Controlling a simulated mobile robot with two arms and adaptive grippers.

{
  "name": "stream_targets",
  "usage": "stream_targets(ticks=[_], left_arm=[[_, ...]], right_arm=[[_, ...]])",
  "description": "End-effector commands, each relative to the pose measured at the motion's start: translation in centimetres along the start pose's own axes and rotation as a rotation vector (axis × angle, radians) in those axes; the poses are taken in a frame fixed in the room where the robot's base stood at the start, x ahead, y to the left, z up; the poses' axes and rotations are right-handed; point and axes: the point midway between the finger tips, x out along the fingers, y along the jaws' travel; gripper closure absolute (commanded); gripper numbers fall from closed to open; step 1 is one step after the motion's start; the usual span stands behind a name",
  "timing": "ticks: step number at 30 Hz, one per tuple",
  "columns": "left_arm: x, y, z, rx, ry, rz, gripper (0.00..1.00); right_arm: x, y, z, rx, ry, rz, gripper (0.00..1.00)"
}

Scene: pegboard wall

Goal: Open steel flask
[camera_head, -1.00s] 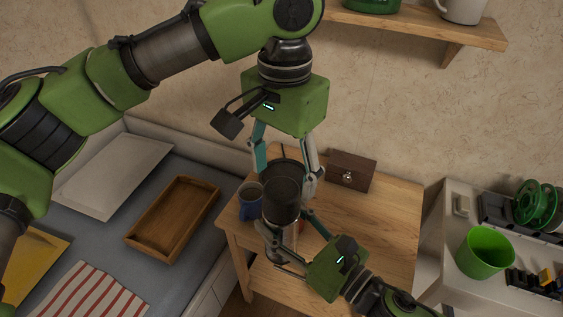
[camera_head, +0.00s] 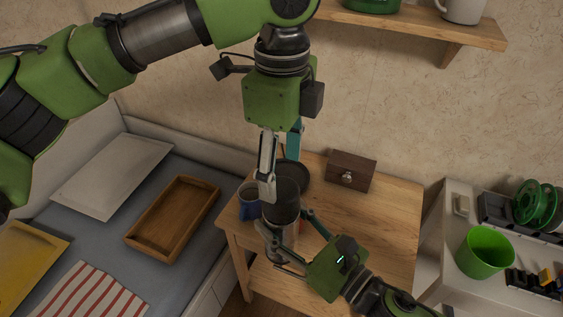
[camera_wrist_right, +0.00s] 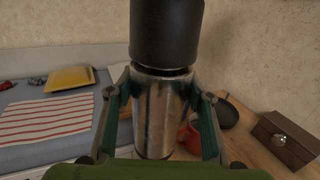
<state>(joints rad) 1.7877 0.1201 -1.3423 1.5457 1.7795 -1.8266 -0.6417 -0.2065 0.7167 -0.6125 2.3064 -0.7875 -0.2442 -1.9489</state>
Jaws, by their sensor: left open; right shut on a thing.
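The steel flask stands upright at the wooden table's front left; its shiny body (camera_head: 281,214) shows below its dark lid (camera_head: 288,190). In the right wrist view the body (camera_wrist_right: 158,118) is between my right fingers, and the black lid (camera_wrist_right: 166,32) sits on top with a thin seam below it. My right gripper (camera_head: 283,228) is shut on the body from the lower right. My left gripper (camera_head: 280,172) points down over the lid, open, its pale finger at the lid's left. Whether it touches the lid I cannot tell.
A blue cup (camera_head: 247,205) stands just left of the flask. A dark round thing (camera_head: 300,173) lies behind it, and a wooden box (camera_head: 351,171) stands back right. A red mug (camera_wrist_right: 189,138) shows close by in the right wrist view. The table's right side (camera_head: 380,220) is clear.

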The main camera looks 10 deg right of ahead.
Motion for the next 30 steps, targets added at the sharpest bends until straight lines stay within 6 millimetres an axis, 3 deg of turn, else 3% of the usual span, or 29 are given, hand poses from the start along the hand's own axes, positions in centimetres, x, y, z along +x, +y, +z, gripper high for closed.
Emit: stream_targets(ticks=[15, 27, 30], left_arm=[[6.9, 0.0, 0.0, 0.001, 0.000, 0.000, 0.39], [7.8, 0.0, 0.0, 0.000, 0.001, 0.000, 0.39], [7.7, 0.0, 0.0, 0.000, 0.001, 0.000, 0.62]], right_arm=[[0.0, 0.0, 0.3, -0.001, -0.006, 0.001, 1.00], [0.0, 0.0, 0.3, -0.001, -0.006, 0.001, 1.00], [0.0, 0.0, 0.3, -0.001, -0.006, 0.001, 1.00]])
